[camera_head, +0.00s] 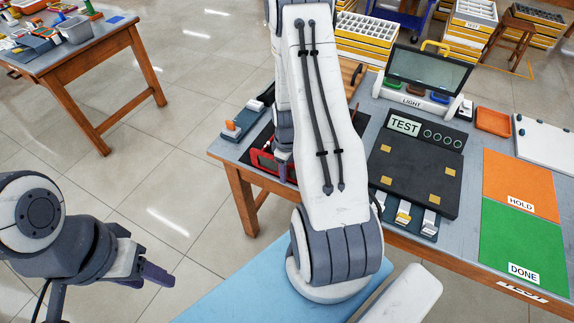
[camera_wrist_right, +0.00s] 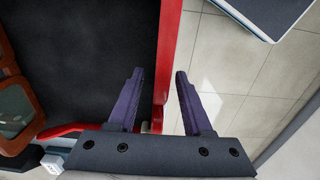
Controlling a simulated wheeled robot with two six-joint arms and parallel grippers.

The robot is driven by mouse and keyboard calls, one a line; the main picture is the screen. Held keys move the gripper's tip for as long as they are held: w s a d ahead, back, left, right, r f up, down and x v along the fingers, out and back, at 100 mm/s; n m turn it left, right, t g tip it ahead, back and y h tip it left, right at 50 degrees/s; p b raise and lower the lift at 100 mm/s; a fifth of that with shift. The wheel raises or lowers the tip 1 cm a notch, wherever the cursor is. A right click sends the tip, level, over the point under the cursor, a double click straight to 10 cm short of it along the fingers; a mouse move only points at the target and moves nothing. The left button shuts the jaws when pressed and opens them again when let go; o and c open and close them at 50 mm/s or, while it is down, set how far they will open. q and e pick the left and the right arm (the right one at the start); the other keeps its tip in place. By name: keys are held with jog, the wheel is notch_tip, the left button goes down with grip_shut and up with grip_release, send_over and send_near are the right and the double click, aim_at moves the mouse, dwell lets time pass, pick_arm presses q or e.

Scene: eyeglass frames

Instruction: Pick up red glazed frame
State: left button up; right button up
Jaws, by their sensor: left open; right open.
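A red-edged item (camera_head: 264,162) lies at the left end of the table in the head view, largely hidden behind my right arm. In the right wrist view a straight red strip (camera_wrist_right: 169,60) runs past a dark surface. I cannot tell whether this is the red glazed frame or a tray edge. My right gripper (camera_wrist_right: 159,72) is open and empty, its purple fingers on either side of the strip. In the head view it is mostly hidden by its arm. My left gripper (camera_head: 150,275) is open and empty, over the floor left of the table.
A brown frame with glossy panes (camera_wrist_right: 14,108) shows at the left of the wrist view. A black TEST board (camera_head: 416,170), an orange HOLD mat (camera_head: 520,180), a green DONE mat (camera_head: 520,240) and a light box (camera_head: 428,75) occupy the table. Floor lies left of it.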

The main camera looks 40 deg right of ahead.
grip_shut()
dwell(1.3)
